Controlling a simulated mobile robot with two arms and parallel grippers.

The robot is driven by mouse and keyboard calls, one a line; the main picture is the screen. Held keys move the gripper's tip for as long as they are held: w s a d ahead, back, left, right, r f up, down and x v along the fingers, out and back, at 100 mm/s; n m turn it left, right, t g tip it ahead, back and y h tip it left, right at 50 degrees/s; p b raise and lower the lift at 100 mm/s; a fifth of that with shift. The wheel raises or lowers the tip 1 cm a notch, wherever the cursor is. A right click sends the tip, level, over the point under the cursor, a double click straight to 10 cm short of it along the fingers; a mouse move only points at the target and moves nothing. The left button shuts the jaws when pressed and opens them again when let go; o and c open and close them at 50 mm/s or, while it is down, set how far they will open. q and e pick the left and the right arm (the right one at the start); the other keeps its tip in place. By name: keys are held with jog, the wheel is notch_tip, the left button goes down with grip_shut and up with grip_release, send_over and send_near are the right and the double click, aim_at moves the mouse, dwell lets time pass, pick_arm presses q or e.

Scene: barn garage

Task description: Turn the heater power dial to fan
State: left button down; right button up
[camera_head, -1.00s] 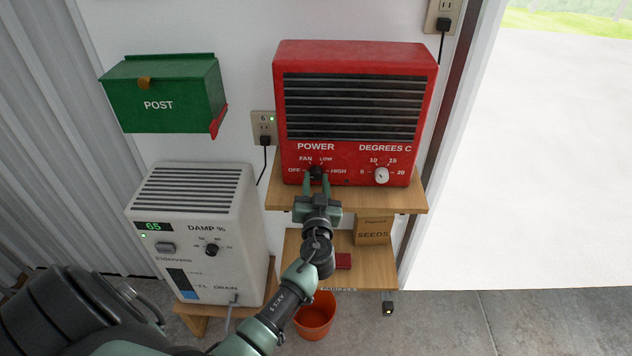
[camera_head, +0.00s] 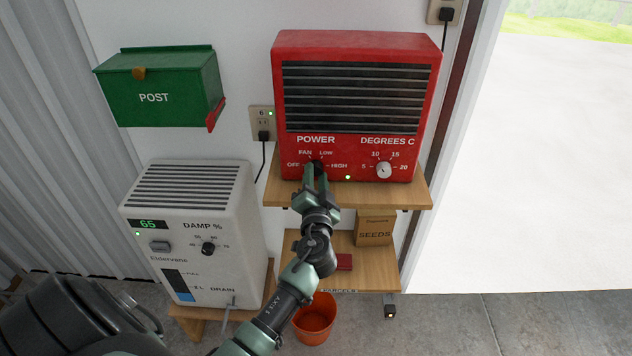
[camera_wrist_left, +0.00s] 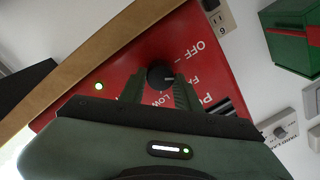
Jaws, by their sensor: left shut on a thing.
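The red heater (camera_head: 355,100) stands on the upper wooden shelf. Its black power dial (camera_head: 317,167) is at the lower left of the front, among the labels OFF, FAN, LOW and HIGH. My left gripper (camera_head: 316,177) reaches up to the dial and partly hides it. In the left wrist view the two fingers sit on either side of the dial (camera_wrist_left: 160,75), shut on it. The dial's pale mark there points roughly towards the FAN label. A small green light (camera_head: 348,177) glows on the heater front. My right gripper is not in view.
The white degrees dial (camera_head: 384,170) is right of the power dial. A white dehumidifier (camera_head: 190,240) stands lower left, below a green post box (camera_head: 160,88). A seeds box (camera_head: 374,229) is on the lower shelf; an orange pot (camera_head: 315,320) stands beneath.

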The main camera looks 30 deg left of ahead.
pick_arm(q)
jog(key=m, duration=0.2)
jog(key=shift+f+m+b, duration=0.15)
jog(key=shift+m+b, duration=0.15)
jog(key=shift+m, duration=1.4)
jog(key=c, duration=1)
grip_release()
jog(key=shift+b+v, duration=1.3)
jog(key=shift+v, duration=2.65)
jog(key=shift+a, duration=0.1)
